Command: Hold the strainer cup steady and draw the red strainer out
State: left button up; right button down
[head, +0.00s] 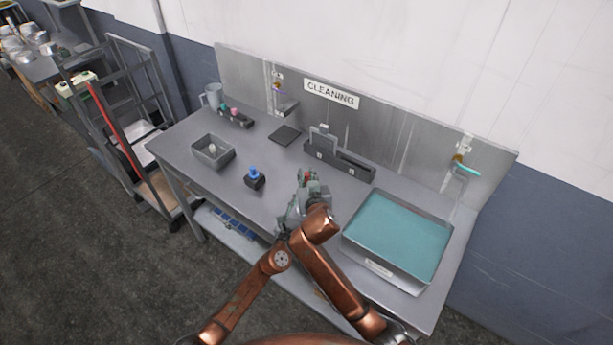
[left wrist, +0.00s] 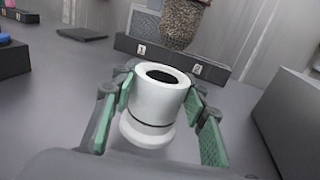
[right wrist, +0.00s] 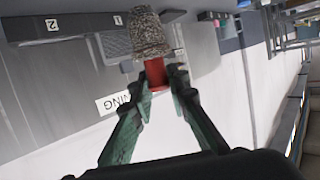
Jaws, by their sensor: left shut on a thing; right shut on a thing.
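The white strainer cup (left wrist: 158,103) stands upright in the left wrist view, its dark round opening facing up. My left gripper (left wrist: 160,112) is shut on it, with one green finger on each side. The red strainer (right wrist: 157,73) shows in the right wrist view, with a red end and a speckled grey mesh body. My right gripper (right wrist: 158,82) is shut on the red end. The mesh (left wrist: 183,22) also shows in the left wrist view, above and apart from the cup. In the head view the right gripper (head: 309,181) has a small red spot at its tip; the cup is mostly hidden.
A grey holder (head: 345,162) with numbered places stands behind the grippers. A tray of teal liquid (head: 354,240) is to the right. A blue-topped dark block (head: 255,182), a metal bin (head: 198,160) and a black pad (head: 285,135) are to the left. Bare table lies between them.

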pick_arm(q)
jog(key=o, duration=1.3)
jog(key=shift+o, duration=0.2)
jog(key=shift+s, duration=0.1)
jog(key=v, duration=1.1)
jog(key=shift+s+a, duration=0.2)
jog(key=shift+s, duration=0.15)
